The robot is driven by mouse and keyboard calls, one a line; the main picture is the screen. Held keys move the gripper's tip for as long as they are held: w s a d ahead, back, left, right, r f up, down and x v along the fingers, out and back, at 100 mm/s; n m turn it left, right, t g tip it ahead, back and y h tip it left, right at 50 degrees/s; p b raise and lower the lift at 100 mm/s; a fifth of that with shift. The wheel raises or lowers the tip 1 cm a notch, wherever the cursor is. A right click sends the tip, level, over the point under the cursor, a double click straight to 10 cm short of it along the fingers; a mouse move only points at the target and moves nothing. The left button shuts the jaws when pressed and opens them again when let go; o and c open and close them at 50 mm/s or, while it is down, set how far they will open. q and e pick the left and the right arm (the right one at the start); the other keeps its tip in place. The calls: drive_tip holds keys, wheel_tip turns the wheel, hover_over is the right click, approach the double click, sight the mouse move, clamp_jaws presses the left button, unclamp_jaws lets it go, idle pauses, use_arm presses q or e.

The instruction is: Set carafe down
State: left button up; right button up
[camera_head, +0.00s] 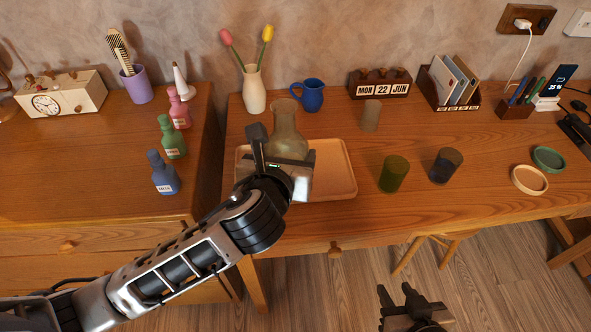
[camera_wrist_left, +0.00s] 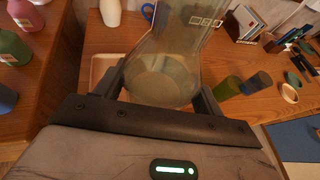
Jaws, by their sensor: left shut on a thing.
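The carafe (camera_head: 288,130) is a translucent greenish glass vessel with a narrow neck and wide body. It is upright at the tray (camera_head: 340,172), a light wooden tray on the desk. My left gripper (camera_head: 285,160) is shut on the carafe's body. In the left wrist view the carafe (camera_wrist_left: 165,70) stands between the two fingers, with the tray (camera_wrist_left: 103,68) behind it. I cannot tell whether the carafe's base touches the tray. My right gripper (camera_head: 408,305) is low at the bottom, in front of the desk, with its fingers apart and nothing between them.
Bottles (camera_head: 164,174) stand on the left cabinet.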

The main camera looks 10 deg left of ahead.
sight(305, 153)
use_arm(q)
drive_tip(key=d, duration=0.1)
drive_tip(key=w+d, duration=0.1)
drive_tip(key=d, duration=0.1)
drive_tip(key=shift+w+d+r, duration=0.1)
drive_tip(key=shift+r, duration=0.05)
drive_tip(key=shift+w, duration=0.25)
drive_tip(key=w+a+f, duration=0.2)
drive_tip(key=a+f, duration=0.1)
drive_tip(key=w+a+f+b, duration=0.1)
drive_tip(key=w+a+f, duration=0.2)
drive_tip(key=a, duration=0.1)
drive_tip(key=w+a+f, duration=0.2)
drive_tip(key=a+f, duration=0.1)
drive_tip(key=shift+w+a+f, duration=0.15)
drive_tip(key=shift+a, duration=0.05)
drive_tip(key=f, duration=0.1)
drive_tip(key=f+b, duration=0.1)
drive_tip(key=f, duration=0.1)
drive_tip(key=shift+w+a+f, duration=0.15)
drive_tip(key=shift+a+f, duration=0.05)
drive_tip(key=shift+f, duration=0.15)
use_arm(e)
drive_tip(key=shift+f, duration=0.55)
use_arm(q)
drive_tip(key=shift+f, duration=0.1)
drive_tip(key=o, duration=1.4)
drive_tip(key=shift+f, duration=0.15)
use_arm(e)
drive_tip(key=shift+a, duration=0.1)
